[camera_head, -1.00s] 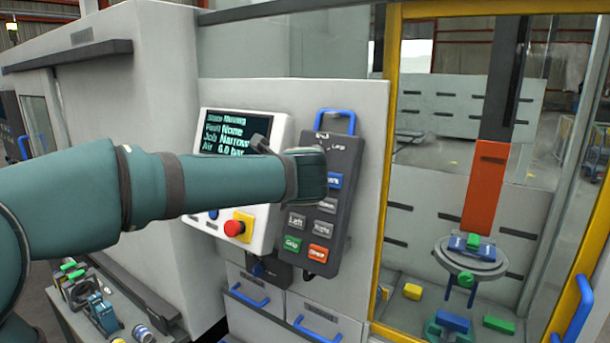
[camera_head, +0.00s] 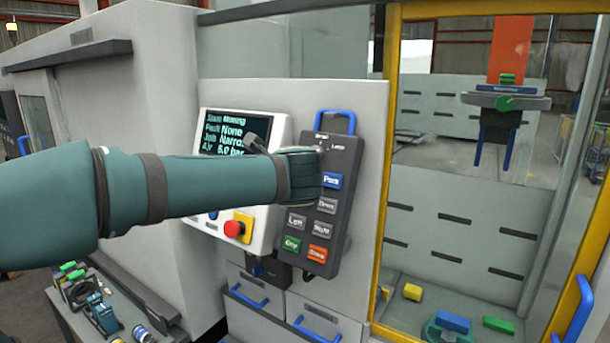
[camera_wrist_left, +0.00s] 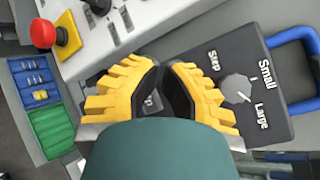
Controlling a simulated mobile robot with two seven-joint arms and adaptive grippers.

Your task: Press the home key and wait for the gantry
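The grey pendant (camera_head: 342,228) hangs on the machine wall, with a blue key (camera_head: 333,181), a green key (camera_head: 292,244) and an orange key (camera_head: 318,253). I cannot make out a key labelled home. The screen (camera_head: 235,132) seems to read state moving, fault none. The gantry head (camera_head: 505,100) is high behind the glass, blue fingers hanging down. My right gripper is not in view.
A red stop button (camera_head: 234,228) on a yellow base sits left of the pendant. A step knob (camera_wrist_left: 236,88) and blue handle (camera_wrist_left: 297,60) lie beside my fingers. Blue (camera_head: 453,322), green (camera_head: 498,325) and yellow (camera_head: 412,292) blocks lie low behind the glass.

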